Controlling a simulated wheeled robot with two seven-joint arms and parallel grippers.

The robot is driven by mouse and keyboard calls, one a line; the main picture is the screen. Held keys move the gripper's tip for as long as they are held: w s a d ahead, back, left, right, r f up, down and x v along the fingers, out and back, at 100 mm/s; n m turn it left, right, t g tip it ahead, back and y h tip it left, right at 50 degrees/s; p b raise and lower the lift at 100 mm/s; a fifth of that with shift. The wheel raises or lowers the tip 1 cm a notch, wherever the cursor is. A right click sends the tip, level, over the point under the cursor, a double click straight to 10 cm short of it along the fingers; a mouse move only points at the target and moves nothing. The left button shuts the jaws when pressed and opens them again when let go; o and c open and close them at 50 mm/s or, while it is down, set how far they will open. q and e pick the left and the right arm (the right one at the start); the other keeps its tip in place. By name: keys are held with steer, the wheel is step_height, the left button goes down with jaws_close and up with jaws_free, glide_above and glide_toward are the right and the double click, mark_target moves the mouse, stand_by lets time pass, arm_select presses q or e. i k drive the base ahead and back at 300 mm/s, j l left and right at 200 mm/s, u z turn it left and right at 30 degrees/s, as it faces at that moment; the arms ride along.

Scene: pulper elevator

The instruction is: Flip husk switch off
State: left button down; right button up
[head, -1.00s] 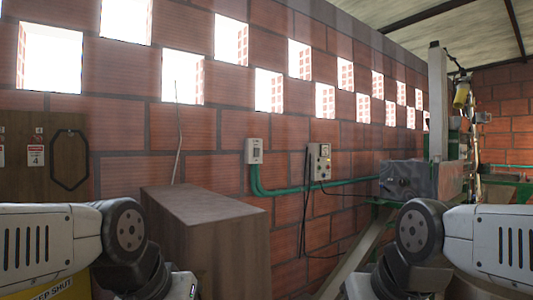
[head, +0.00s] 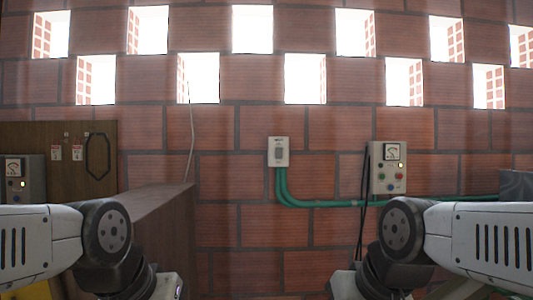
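Which fixture is the husk switch cannot be told, as no label is readable. A small pale switch box (head: 278,152) is mounted on the brick wall straight ahead, with a green conduit (head: 320,203) running down from it and off to the right. A grey control panel (head: 388,168) with a gauge and several coloured buttons hangs to its right. A second panel (head: 24,180) with a gauge and a green light is at the far left. My two forearms show at the lower left and lower right; both grippers are out of the frame.
A brown wooden cabinet (head: 152,218) stands against the wall at left of centre. A wooden board (head: 70,140) with tags and a black hexagonal ring hangs behind it. Black cables hang below the control panel. The wall between my arms looks unobstructed.

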mark_target(278, 151)
steer(key=i+l+u, duration=0.1)
steer(key=l, duration=0.25)
steer(key=i+l+u, duration=0.15)
steer(key=l, duration=0.25)
steer(key=i+l+u, duration=0.1)
steer(key=l, duration=0.3)
steer(key=i+l+u, duration=0.15)
steer(key=l, duration=0.25)
steer(key=i+l+u, duration=0.1)
steer(key=l, duration=0.3)
steer(key=i, duration=0.05)
